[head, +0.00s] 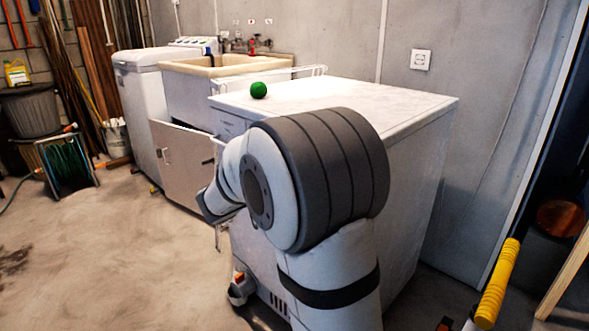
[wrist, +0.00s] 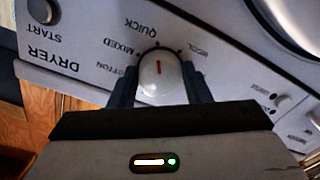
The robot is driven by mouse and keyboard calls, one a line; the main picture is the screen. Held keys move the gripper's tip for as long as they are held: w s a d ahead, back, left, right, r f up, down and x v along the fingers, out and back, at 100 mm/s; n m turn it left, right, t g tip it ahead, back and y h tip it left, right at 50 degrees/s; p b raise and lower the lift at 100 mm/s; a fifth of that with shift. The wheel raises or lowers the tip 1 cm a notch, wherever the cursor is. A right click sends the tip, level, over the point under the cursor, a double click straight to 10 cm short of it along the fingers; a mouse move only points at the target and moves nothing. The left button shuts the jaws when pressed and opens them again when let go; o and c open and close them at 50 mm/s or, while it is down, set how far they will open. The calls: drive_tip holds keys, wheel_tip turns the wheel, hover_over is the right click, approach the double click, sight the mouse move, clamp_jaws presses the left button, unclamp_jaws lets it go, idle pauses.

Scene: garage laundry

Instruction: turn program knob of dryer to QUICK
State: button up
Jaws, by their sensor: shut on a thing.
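The dryer (head: 400,102) is the white machine behind my arm in the head view. In the wrist view its panel (wrist: 80,30) appears upside down, with DRYER and START lettering. The round white program knob (wrist: 160,82) has a red pointer line directed up in the picture, toward the marks near the end of the word QUICK (wrist: 138,27). MIXED, COTTON and WOOL labels surround it. My gripper (wrist: 161,84) has one dark finger on each side of the knob and is shut on it. In the head view my arm hides the knob and the fingers.
A green ball (head: 258,90) lies on the dryer top. A START button (wrist: 42,10) and a small button (wrist: 283,103) are on the panel. A sink (head: 215,68) and a white machine (head: 135,100) stand farther left.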

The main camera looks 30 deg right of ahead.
drive_tip(key=shift+w, duration=0.1)
drive_tip(key=o, duration=0.9)
drive_tip(key=shift+o, duration=0.2)
drive_tip(key=p+v, duration=0.2)
drive_tip(key=v, duration=0.6)
